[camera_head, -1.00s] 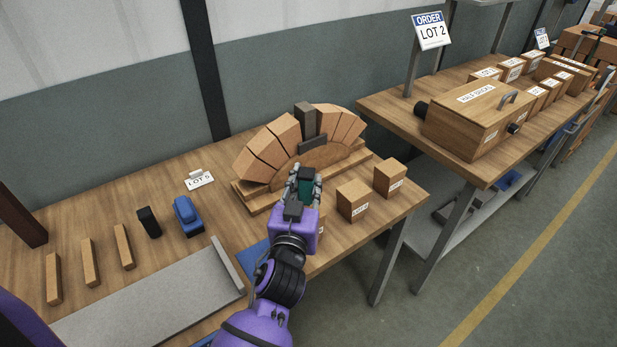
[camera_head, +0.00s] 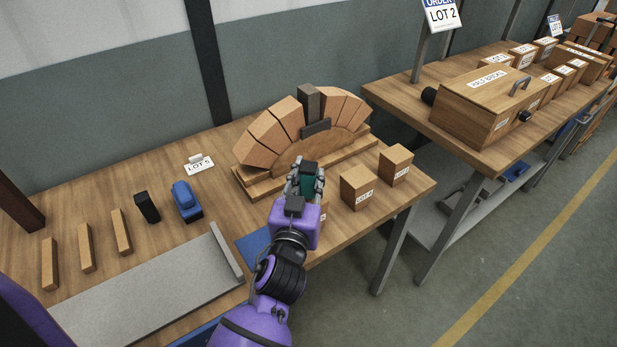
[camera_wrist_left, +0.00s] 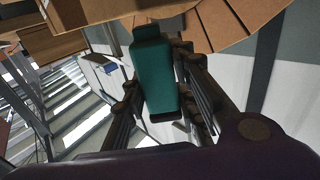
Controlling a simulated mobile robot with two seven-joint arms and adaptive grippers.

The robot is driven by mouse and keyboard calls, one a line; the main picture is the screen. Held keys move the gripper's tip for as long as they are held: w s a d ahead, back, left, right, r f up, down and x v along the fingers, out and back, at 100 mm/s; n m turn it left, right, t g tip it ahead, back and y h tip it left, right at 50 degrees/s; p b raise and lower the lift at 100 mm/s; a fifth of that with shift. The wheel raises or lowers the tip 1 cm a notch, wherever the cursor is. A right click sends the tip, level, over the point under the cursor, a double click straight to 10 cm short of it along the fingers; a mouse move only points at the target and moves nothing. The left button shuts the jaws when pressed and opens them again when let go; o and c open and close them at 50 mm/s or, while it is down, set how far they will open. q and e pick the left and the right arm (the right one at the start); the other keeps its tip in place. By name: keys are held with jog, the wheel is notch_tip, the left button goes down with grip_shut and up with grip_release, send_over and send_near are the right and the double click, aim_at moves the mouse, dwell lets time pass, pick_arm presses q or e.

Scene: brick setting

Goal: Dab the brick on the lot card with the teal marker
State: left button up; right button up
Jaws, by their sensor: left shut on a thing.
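My left gripper (camera_head: 306,180) is shut on the teal marker (camera_head: 307,186), in front of the brick arch. In the left wrist view the teal marker (camera_wrist_left: 155,75) stands between the fingers. The order card (camera_head: 441,14) reads LOT 2 and stands on a post at the upper right, its top cut off. A small card (camera_head: 200,165) reading LOT 5 lies on the near bench. Labelled brick-coloured blocks stand at the bench's right end: one block (camera_head: 358,187) and another (camera_head: 396,164). A third is mostly hidden behind my gripper. Their labels are too small to read surely. My right gripper is out of view.
The arch (camera_head: 268,137) of bricks stands on a wooden base behind my gripper. A blue tool (camera_head: 186,201), a black block (camera_head: 147,207) and thin brick strips (camera_head: 86,247) lie left. A grey board (camera_head: 150,300) is in front. A second bench holds a wooden box (camera_head: 488,105).

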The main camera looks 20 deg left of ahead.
pick_arm(q)
jog(key=shift+f, duration=0.1)
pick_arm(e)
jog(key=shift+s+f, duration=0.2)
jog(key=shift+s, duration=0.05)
pick_arm(q)
jog(key=shift+f+b, duration=0.3)
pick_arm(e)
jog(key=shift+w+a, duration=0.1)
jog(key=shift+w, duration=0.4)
pick_arm(q)
jog(key=shift+f, duration=0.15)
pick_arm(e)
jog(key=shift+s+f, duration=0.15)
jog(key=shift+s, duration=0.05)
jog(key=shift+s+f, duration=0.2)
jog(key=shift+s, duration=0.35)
